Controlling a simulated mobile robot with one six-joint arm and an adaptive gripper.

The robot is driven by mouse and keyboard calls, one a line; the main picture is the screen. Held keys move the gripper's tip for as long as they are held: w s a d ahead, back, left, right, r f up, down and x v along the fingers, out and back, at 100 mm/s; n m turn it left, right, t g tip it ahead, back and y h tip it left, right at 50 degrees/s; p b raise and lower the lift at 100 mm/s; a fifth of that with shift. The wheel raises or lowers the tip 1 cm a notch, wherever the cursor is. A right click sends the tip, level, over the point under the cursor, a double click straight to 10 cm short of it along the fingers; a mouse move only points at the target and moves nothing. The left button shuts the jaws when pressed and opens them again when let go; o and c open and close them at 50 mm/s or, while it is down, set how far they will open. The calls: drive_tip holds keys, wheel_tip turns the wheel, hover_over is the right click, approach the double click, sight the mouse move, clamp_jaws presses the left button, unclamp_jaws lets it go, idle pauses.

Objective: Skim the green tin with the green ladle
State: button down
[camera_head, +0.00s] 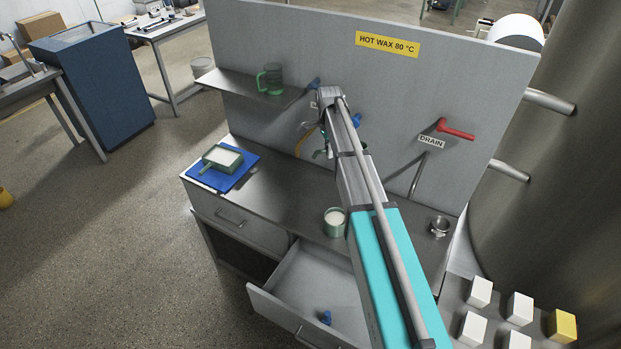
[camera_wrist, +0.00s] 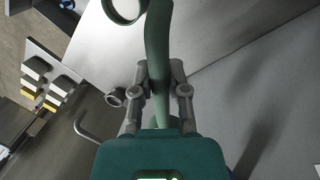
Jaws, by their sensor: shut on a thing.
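The green tin (camera_head: 334,232) stands on the steel counter with pale contents inside. A green ring with a pale inside at the top edge of the wrist view, partly cut off, looks like this tin (camera_wrist: 125,14). My gripper (camera_wrist: 160,76) is shut on the handle of the green ladle (camera_wrist: 158,40), which runs up out of the wrist view. The ladle's bowl is not clearly visible. In the head view my arm hides most of the gripper, which is near the back panel, above the counter and apart from the tin.
A green mug (camera_head: 270,80) stands on the shelf. A metal cup (camera_head: 439,227) is at the right. An open drawer (camera_head: 300,290) juts out in front.

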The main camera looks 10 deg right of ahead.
drive_tip(key=s+a+f+m+t+y+b, duration=0.2)
drive_tip(key=s+a+f+m+y+b, duration=0.2)
drive_tip(key=m, duration=0.5)
drive_tip(key=shift+s+a+f+t+y+b, duration=0.4)
drive_tip(key=shift+s+a+b, duration=0.35)
drive_tip(key=shift+s+a, duration=0.45)
drive_tip(key=shift+s+d+f, duration=0.1)
drive_tip(key=shift+f, duration=0.15)
drive_tip(key=shift+f+b, duration=2.8)
drive_tip(key=shift+b, duration=0.2)
drive_tip(key=shift+f+b, duration=1.95)
drive_tip(key=shift+b, duration=0.05)
idle(0.6)
